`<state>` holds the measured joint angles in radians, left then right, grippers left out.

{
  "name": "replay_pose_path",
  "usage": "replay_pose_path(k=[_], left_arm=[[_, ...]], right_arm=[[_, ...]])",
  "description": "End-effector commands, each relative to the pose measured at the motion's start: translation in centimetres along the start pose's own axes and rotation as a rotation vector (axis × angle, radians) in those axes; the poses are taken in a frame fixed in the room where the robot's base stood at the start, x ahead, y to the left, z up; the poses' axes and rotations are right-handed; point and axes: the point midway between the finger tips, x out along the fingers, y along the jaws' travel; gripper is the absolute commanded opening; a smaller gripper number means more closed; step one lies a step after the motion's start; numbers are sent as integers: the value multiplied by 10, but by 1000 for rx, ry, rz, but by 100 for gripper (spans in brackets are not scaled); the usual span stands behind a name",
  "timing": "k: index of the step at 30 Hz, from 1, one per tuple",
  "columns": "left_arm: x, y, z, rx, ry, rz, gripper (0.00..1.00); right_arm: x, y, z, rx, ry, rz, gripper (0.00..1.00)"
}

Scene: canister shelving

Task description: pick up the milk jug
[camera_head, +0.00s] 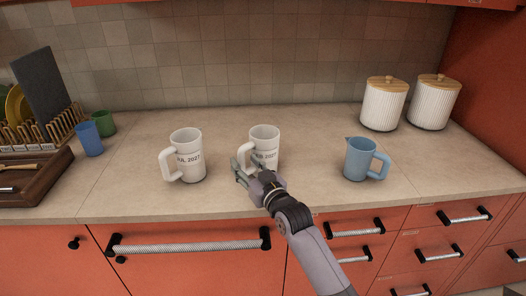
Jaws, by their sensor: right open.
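A blue jug (360,159) with a spout and a handle on its right stands upright on the counter at right. It looks like the milk jug. My right gripper (244,172) is open in front of the middle white mug (265,135) and hides its lower part. I cannot tell whether the fingers touch that mug. The blue jug is well to the right of this gripper. My left gripper is not in view.
Another white mug (187,150) stands to the left on the counter (120,180). Blue (89,139) and green (101,122) cups stand beside a dish rack (45,132). Two white canisters, one here (383,107) and one farther right (432,104), stand at back right. The counter around the jug is clear.

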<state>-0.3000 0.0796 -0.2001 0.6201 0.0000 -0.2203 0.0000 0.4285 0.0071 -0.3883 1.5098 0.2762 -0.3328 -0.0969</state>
Motion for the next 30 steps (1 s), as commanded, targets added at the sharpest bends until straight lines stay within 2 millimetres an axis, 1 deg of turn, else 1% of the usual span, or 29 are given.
replay_pose_path(k=[1,3,6,14,30], left_arm=[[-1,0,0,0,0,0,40],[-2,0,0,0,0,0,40],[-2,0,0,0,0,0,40],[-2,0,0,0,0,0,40],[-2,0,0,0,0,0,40]], right_arm=[[7,0,-1,-1,-1,0,41],[13,0,0,-1,-2,0,41],[19,0,0,-1,0,0,41],[20,0,1,0,-1,0,41],[19,0,1,0,-1,0,5]])
